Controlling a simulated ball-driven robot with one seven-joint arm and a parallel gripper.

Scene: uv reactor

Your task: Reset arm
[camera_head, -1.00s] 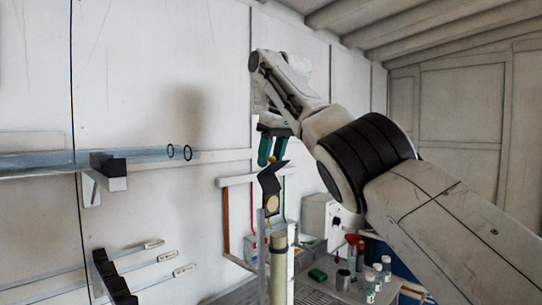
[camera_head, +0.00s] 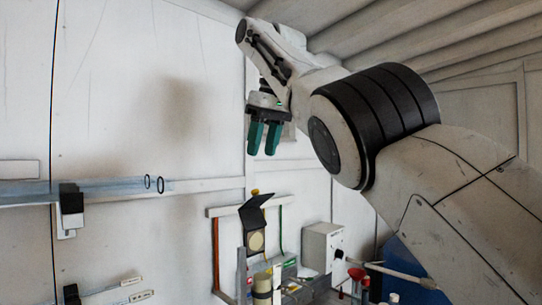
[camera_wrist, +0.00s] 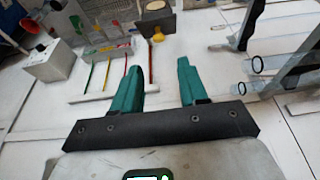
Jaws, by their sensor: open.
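My gripper (camera_head: 264,138) hangs from my raised arm in the upper middle of the head view, with its two green fingers pointing down. The fingers are apart, with nothing between them. In the wrist view, my gripper (camera_wrist: 155,85) also shows open and empty, with a clear gap between the green fingers and pale wall behind them. It is above and apart from the black-lidded part (camera_head: 256,222) on the bench, touching nothing that I can see.
Glass tubes (camera_head: 110,186) rest on a black wall bracket (camera_head: 70,205) at the left. A white box (camera_head: 322,247) stands at lower right, beside a shelf strip (camera_head: 245,207) with coloured lines. The wall around my gripper is clear.

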